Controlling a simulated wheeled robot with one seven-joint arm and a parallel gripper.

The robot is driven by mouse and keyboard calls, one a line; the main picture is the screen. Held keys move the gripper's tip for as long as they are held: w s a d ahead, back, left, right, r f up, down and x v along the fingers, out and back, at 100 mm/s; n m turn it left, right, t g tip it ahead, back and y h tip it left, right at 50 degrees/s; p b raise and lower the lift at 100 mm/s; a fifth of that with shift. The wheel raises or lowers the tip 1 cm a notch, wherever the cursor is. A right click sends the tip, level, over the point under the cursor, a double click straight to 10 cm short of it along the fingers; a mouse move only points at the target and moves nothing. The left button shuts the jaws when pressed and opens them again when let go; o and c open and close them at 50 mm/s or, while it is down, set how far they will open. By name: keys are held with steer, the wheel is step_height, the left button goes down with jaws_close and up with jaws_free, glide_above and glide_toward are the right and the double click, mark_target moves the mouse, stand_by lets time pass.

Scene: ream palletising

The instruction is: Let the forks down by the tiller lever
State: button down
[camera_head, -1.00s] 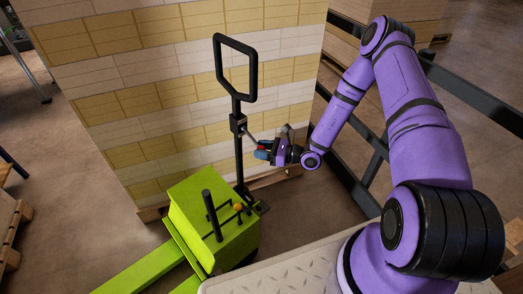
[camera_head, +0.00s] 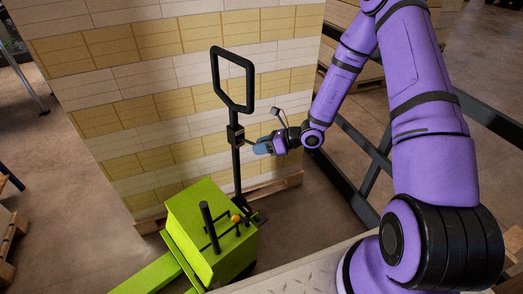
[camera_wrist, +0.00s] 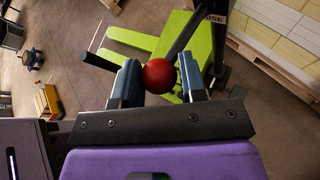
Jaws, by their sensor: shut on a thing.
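The green pallet truck (camera_head: 208,228) stands in front of the stacked reams, with a green fork (camera_head: 150,272) at lower left. Its black tiller (camera_head: 249,80) rises upright and ends in a loop, with a small block (camera_head: 235,135) below the loop. My gripper (camera_head: 262,148) is just right of this block. In the wrist view, my gripper (camera_wrist: 159,79) has its blue-grey fingers on both sides of the red knob (camera_wrist: 159,76) of the tiller lever and is shut on it. The lever's rod is mostly hidden behind the knob and fingers.
A tall wall of white and yellow reams (camera_head: 120,98) stands on a wooden pallet (camera_head: 285,184) close behind the tiller. A dark rail (camera_head: 372,175) runs at the right beside my arm. Open floor (camera_head: 60,215) lies to the left.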

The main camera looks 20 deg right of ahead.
steer(key=shift+w+a+r, duration=0.15)
steer(key=shift+w+r, duration=0.15)
steer(key=shift+r, duration=0.15)
steer(key=shift+w, duration=0.1)
steer(key=c, duration=1.1)
jaws_free()
steer(key=o, duration=0.4)
steer(key=shift+a, duration=0.1)
steer(key=shift+c, duration=0.2)
steer(key=shift+f, duration=0.1)
steer(key=shift+d, duration=0.2)
steer(key=v, duration=1)
steer(key=shift+s+d, duration=0.2)
